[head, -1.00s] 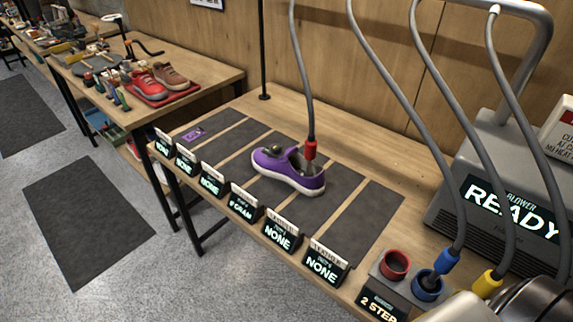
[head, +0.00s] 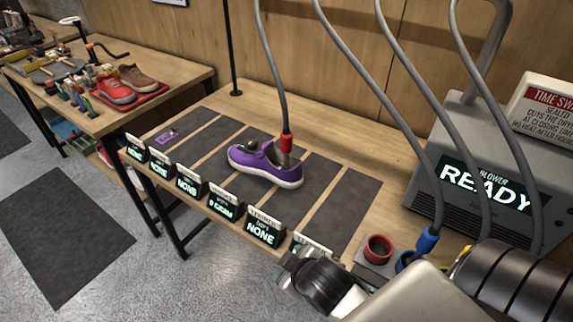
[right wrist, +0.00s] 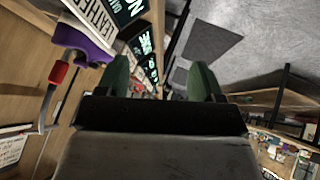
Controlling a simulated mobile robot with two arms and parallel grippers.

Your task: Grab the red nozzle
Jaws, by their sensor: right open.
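The red nozzle (head: 286,143) hangs on the end of a grey hose (head: 272,75), with its tip down in the opening of a purple sneaker (head: 250,164). The sneaker stands on a dark mat strip on the workbench. In the right wrist view the red nozzle (right wrist: 58,73) is at the left, beside the purple sneaker (right wrist: 80,42). My right gripper (right wrist: 160,78) is open, with nothing between its green fingers. In the head view my right arm reaches in from the bottom right, near the bench's front edge, apart from the nozzle. My left gripper is not in view.
Small display signs (head: 264,229) line the bench's front edge. A red holder cup (head: 378,248) is empty; a blue nozzle (head: 428,240) stands beside it. Several grey hoses hang in front of the blower (head: 485,165). A side table (head: 180,85) holds other shoes.

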